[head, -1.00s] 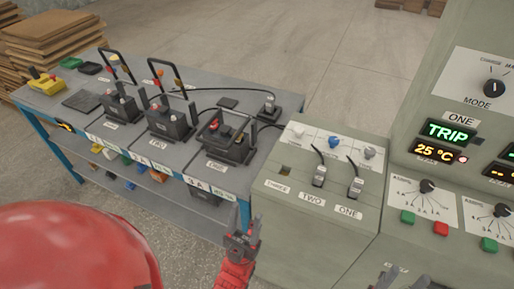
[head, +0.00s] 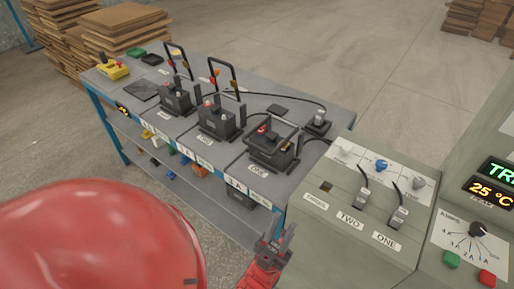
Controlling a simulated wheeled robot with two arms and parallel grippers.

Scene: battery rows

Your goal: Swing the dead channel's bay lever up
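Three batteries stand in a row on the grey bench. The bay ONE battery (head: 272,149) is nearest the cabinet, and its black lever (head: 280,133) lies low over it. The bay TWO battery (head: 217,121) and the far battery (head: 176,99) have their black levers (head: 223,74) (head: 181,60) standing upright. The display (head: 497,171), cut off by the right edge, shows green letters "TR" above "25 °C". My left gripper (head: 277,238) is in front of the bench, below and apart from bay ONE; its fingers look parted and empty. My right gripper is out of view.
The green-grey cabinet (head: 345,255) stands right of the bench, with plugs on cables at sockets TWO (head: 361,199) and ONE (head: 398,217); socket THREE (head: 326,187) is empty. A cable crosses the bench to a black connector (head: 318,122). Cardboard stacks (head: 125,30) stand behind.

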